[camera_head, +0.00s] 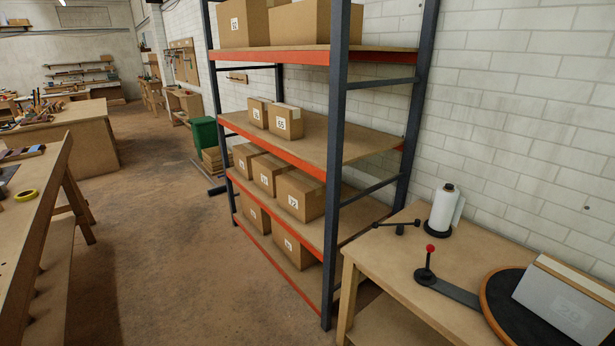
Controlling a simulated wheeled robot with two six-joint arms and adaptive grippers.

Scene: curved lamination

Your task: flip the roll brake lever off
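A white roll (442,211) stands upright on a round black base on the wooden table (400,262) at the right. A small black lever (397,226) lies nearly level just left of the roll, with a dark knob at each visible end. A second lever (428,262) with a red ball on top stands upright nearer the table's front, on a black bar. I cannot tell from the picture alone which one is the roll brake lever. Neither of my grippers is in view.
A dark round turntable (503,312) with a wooden rim holds a grey box (567,303) at the lower right. A metal shelf rack (337,150) with cardboard boxes stands left of the table. A workbench (38,200) is at the left; the floor between is clear.

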